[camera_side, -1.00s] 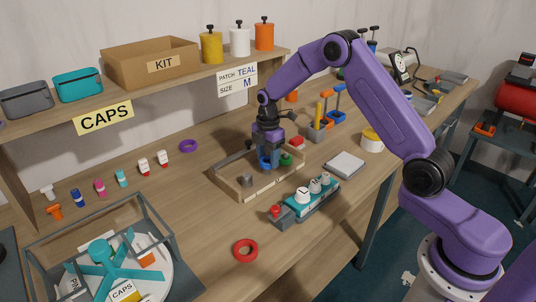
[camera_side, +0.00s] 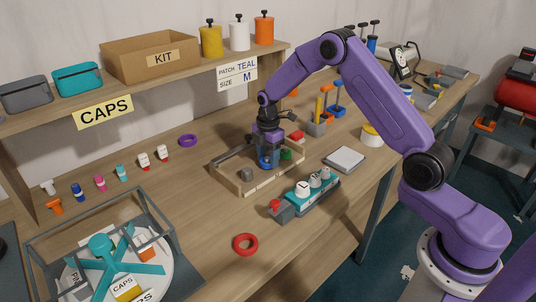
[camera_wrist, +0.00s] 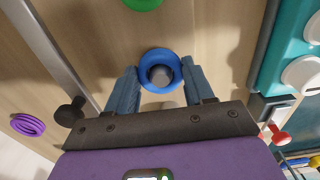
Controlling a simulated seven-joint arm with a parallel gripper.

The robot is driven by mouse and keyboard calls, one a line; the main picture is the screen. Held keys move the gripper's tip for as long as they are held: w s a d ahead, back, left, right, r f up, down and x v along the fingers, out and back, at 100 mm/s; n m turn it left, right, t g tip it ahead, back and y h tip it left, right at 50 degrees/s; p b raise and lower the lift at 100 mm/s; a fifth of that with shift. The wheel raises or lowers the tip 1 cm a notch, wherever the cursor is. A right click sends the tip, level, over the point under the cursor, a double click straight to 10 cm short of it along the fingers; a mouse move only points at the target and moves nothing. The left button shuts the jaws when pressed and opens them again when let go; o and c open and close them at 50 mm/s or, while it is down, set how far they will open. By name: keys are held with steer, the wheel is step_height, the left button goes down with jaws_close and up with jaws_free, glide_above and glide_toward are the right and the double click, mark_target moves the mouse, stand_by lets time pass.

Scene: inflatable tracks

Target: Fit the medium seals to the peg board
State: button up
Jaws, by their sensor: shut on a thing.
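My gripper (camera_wrist: 162,82) is shut on a blue ring seal (camera_wrist: 161,54), which sits between the two fingertips. In the wrist view the top of a grey peg (camera_wrist: 160,75) shows inside the ring's hole; I cannot tell whether the ring is around the peg or just above it. In the side view my gripper (camera_side: 268,162) is low inside the wooden-walled peg board (camera_side: 262,187). Another grey peg (camera_side: 246,174) stands bare to its left. A green seal (camera_side: 286,154) is on the right, also at the top of the wrist view (camera_wrist: 143,3).
A purple ring (camera_side: 188,141) lies behind the board and a red ring (camera_side: 245,244) in front. A teal switch box (camera_side: 312,190) stands close on the right. A caged turntable (camera_side: 110,265) is at the front left. A sign (camera_side: 237,77) reads patch teal, size M.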

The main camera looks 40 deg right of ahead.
steer(key=shift+f, duration=0.5)
steer(key=o, duration=1.1)
steer(key=shift+r, duration=0.1)
step_height(320, 180, up, 17)
steer(key=shift+r, duration=0.15)
